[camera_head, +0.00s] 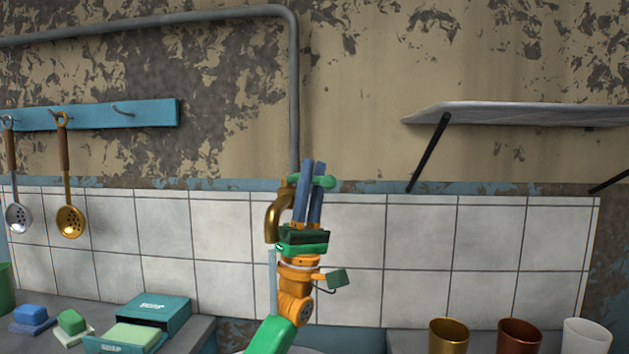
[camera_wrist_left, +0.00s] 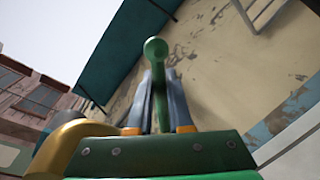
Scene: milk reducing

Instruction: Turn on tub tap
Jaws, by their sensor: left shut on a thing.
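The brass tub tap (camera_head: 273,222) is on the tiled wall below a grey pipe, its spout bent downward. Its green handle (camera_head: 327,182) sticks out to the right near the top of the tap. My left gripper (camera_head: 313,167) points up, with its two blue fingers closed around the handle. In the left wrist view, the green handle (camera_wrist_left: 155,50) lies between the fingers, and the brass spout (camera_wrist_left: 62,140) curves at the lower left. The tub under the tap is mostly hidden by my left arm. My right gripper is not in view.
A grey pipe (camera_head: 293,90) runs down the wall to the tap. A wall shelf (camera_head: 520,114) is at the upper right. Cups, including a brass one (camera_head: 448,337), stand at the lower right. Soap boxes (camera_head: 160,312) sit at the lower left. Skimmers hang from a blue rack (camera_head: 150,113).

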